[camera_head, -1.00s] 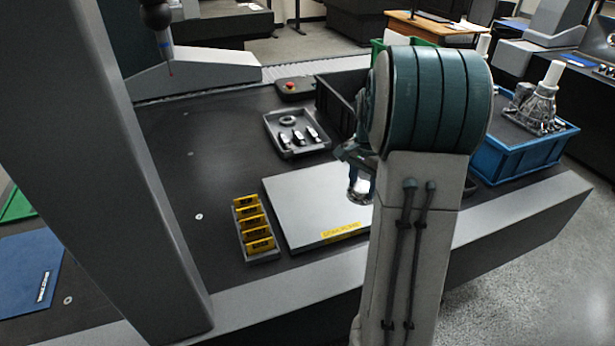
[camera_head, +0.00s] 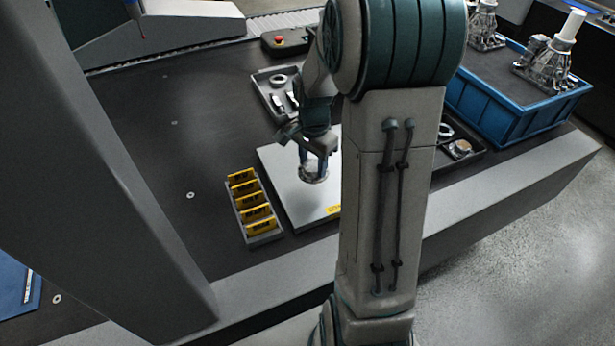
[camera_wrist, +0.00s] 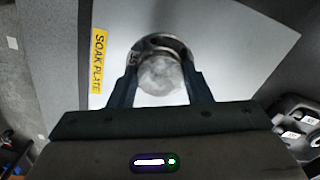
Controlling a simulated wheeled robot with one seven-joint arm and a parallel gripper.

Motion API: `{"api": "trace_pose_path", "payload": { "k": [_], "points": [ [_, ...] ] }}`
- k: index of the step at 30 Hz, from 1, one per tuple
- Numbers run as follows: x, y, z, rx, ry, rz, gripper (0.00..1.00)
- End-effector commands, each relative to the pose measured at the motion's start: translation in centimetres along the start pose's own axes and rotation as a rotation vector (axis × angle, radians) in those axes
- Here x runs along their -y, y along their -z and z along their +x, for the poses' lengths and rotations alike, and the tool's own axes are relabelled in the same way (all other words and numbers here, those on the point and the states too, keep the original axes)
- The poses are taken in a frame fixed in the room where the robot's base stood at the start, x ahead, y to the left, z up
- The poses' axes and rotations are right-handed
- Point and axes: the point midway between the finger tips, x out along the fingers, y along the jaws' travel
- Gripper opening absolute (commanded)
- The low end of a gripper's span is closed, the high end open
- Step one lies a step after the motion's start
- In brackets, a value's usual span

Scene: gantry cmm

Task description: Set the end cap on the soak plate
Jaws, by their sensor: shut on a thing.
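The end cap (camera_wrist: 160,72) is a round silvery metal piece with a darker flanged rim. My gripper (camera_head: 314,172) is shut on it, with one finger on each side in the wrist view. The end cap also shows in the head view (camera_head: 314,175), over the soak plate. The soak plate (camera_head: 285,185) is a flat light-grey slab with a yellow label, partly hidden behind my arm. In the wrist view the plate (camera_wrist: 235,50) spreads out beneath the cap. I cannot tell whether the cap touches the plate.
A grey rack of yellow tags (camera_head: 262,238) stands left of the plate. A tray of metal parts (camera_head: 262,92) lies behind it, near a control box with a red button (camera_head: 283,41). A blue crate (camera_head: 510,110) and a dark parts tray (camera_head: 478,152) are at right. The dark table is clear at left.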

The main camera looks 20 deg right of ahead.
Motion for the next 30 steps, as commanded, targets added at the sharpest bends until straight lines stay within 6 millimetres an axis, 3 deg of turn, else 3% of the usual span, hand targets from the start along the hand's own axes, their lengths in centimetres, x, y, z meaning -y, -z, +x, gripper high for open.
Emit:
{"api": "trace_pose_path", "payload": {
  "k": [4, 13, 26, 27, 29, 30],
  "points": [
    [0.3, -1.3, 0.8, 0.000, 0.000, -0.001, 0.16],
    [0.3, -1.4, 4.5, 0.001, -0.001, 0.001, 0.16],
    [0.3, -1.4, 5.3, -0.001, 0.001, 0.000, 0.16],
    [0.3, -1.4, 5.2, -0.001, 0.001, 0.000, 0.50],
    [0.3, -1.4, 5.2, 0.000, 0.001, 0.000, 0.66],
    [0.3, -1.4, 5.2, 0.000, 0.001, 0.000, 0.66]
  ]
}}
